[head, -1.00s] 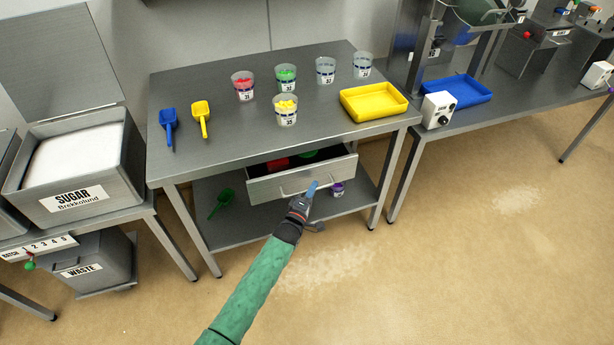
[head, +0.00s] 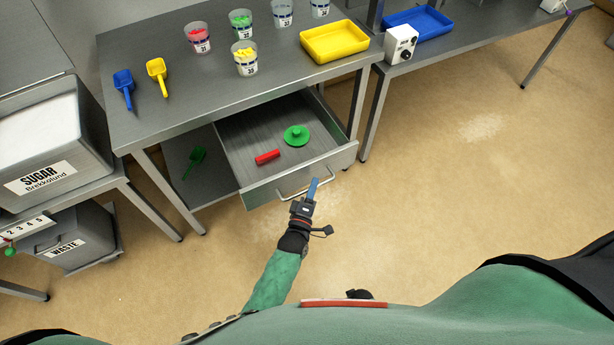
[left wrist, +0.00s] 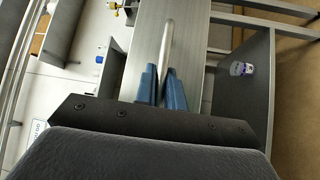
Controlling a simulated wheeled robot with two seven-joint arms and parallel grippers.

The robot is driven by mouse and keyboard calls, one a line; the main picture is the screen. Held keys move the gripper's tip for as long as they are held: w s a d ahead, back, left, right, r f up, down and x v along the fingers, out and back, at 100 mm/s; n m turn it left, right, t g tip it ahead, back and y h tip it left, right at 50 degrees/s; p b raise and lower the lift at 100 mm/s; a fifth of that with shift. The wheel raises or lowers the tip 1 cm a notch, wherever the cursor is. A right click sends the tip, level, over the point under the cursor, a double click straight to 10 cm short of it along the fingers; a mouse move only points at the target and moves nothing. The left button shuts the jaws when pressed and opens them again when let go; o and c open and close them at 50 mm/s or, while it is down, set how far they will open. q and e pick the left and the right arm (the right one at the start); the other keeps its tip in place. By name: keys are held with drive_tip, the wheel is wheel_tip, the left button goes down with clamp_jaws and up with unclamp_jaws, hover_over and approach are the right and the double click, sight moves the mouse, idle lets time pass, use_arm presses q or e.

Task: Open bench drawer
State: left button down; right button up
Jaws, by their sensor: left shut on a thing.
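The bench drawer (head: 262,184) is pulled far out from under the steel bench top (head: 200,90). Its bar handle (head: 292,192) is on the front panel. A red cylinder (head: 267,157) and a green round lid-like piece with a knob (head: 296,135) lie inside it. My left gripper (head: 313,187) is at the handle, and in the left wrist view its blue fingers (left wrist: 162,88) are shut on the handle bar (left wrist: 166,48). My right gripper is not in view.
A green scoop (head: 195,160) lies on the lower shelf. Scoops, several cups and a yellow tray (head: 334,42) stand on the bench top. A sugar bin (head: 50,140) and a waste bin (head: 75,240) are at the left. The floor right of the drawer is clear.

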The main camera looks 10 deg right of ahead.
use_arm(q)
drive_tip(key=shift+s+d, duration=0.1)
drive_tip(key=shift+s, duration=0.3)
drive_tip(key=c, duration=1.5)
unclamp_jaws()
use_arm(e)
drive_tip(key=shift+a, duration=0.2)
